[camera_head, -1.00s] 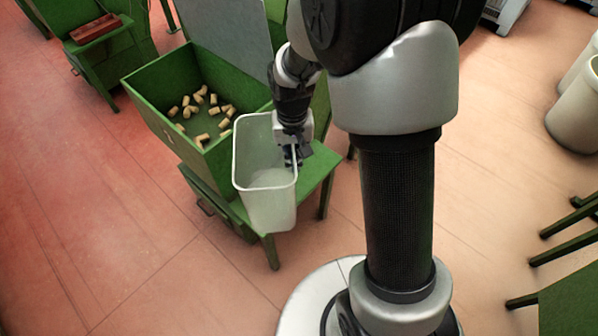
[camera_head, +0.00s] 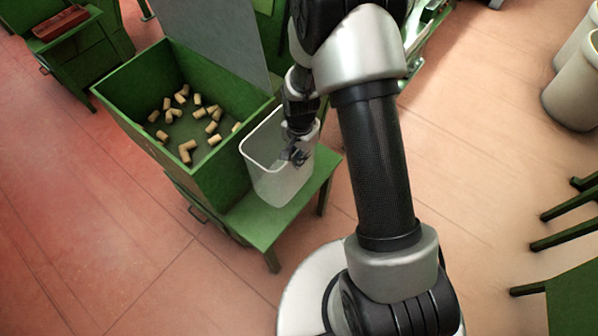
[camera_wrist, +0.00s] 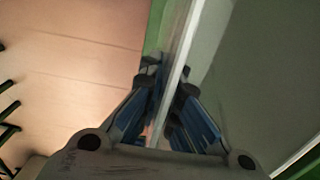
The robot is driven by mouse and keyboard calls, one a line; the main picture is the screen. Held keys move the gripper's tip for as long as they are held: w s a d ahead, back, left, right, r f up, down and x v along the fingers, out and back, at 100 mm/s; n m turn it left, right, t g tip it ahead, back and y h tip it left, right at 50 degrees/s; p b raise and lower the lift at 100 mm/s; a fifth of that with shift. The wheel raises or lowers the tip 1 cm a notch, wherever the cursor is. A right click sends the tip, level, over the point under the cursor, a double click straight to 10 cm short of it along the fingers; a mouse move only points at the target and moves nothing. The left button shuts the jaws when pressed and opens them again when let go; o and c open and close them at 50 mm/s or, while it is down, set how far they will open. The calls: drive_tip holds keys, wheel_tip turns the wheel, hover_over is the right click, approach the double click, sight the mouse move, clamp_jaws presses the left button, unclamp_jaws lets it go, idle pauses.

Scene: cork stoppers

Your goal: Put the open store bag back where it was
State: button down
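The open store bag, a whitish, open-topped container (camera_head: 277,184), is upright at the green side shelf (camera_head: 262,228) beside the green box. I cannot tell whether its base touches the shelf. My gripper (camera_head: 298,155) is at the bag's right side, with its fingers over the rim. In the wrist view the fingers (camera_wrist: 168,105) close from both sides on the bag's thin pale wall (camera_wrist: 186,50). The bag looks empty where its inside shows.
The green box (camera_head: 222,165) with several cork stoppers (camera_head: 186,146) stands left of the bag, its lid raised behind. Pale bins (camera_head: 572,100) stand at the right. The shelf's front part is bare.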

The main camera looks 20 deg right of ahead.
wheel_tip(320, 180, down, 7)
drive_tip(key=b, duration=0.1)
drive_tip(key=shift+b, duration=0.3)
drive_tip(key=shift+f, duration=0.1)
drive_tip(key=c, duration=1.8)
unclamp_jaws()
